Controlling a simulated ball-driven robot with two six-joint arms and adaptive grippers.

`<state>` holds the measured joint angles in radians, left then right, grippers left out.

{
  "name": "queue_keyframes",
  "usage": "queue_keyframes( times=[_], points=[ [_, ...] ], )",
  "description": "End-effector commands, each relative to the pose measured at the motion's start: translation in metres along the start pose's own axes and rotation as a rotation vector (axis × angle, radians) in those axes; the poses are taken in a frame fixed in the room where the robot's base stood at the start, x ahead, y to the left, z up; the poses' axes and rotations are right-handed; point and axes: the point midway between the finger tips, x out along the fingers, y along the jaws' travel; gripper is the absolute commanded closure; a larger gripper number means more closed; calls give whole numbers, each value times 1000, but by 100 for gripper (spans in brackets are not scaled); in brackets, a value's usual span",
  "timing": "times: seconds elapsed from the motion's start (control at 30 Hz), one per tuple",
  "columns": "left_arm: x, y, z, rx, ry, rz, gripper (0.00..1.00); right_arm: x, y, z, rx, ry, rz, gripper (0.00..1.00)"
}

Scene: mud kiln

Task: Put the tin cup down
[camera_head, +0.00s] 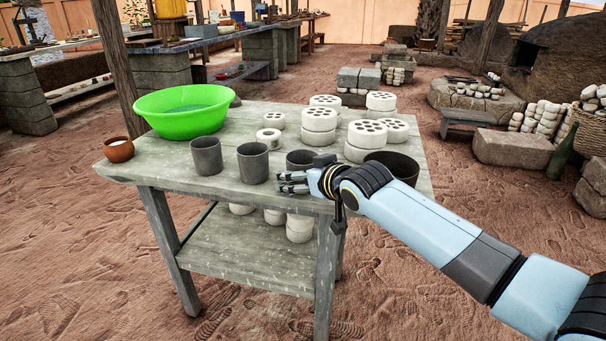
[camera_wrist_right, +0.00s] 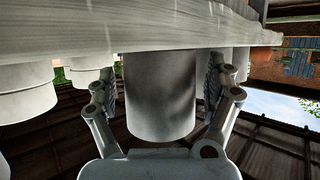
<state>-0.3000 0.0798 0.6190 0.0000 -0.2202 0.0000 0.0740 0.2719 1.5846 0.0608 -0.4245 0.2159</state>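A grey tin cup (camera_head: 300,158) stands upright near the front edge of the wooden table (camera_head: 222,184). My right gripper (camera_head: 292,182) is at its front side and hides its lower part in the head view. In the right wrist view, which is upside down, the tin cup (camera_wrist_right: 160,95) sits between the two fingers of my right gripper (camera_wrist_right: 160,88). A narrow gap shows between each finger and the cup wall, so the gripper looks open around it. The cup's base appears to rest on the tabletop. My left gripper is not in view.
Two similar grey cups (camera_head: 206,156) (camera_head: 253,163) stand to the left. A small brown bowl (camera_head: 118,150) and a green basin (camera_head: 185,122) are farther left. White perforated blocks (camera_head: 319,125) stand behind. A dark pot (camera_head: 405,166) is at the right, partly behind my arm.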

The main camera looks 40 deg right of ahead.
Motion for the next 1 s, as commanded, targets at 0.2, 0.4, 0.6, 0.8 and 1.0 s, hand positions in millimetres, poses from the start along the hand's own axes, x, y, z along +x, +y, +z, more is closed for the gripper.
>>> queue_keyframes(
  times=[0.2, 0.4, 0.6, 0.8, 1.0],
  points=[
    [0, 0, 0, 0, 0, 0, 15, 0, 0, 0, 0, 0, 0, 13],
    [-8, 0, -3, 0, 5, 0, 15, -19, 0, -4, -2, -1, 0, 13],
    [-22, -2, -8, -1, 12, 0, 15, -65, 0, -5, -3, -1, -1, 13],
    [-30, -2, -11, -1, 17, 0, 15, -104, 0, -4, -2, -1, -1, 13],
    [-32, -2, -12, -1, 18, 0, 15, -120, 0, -3, 0, 0, 0, 13]
  ],
)
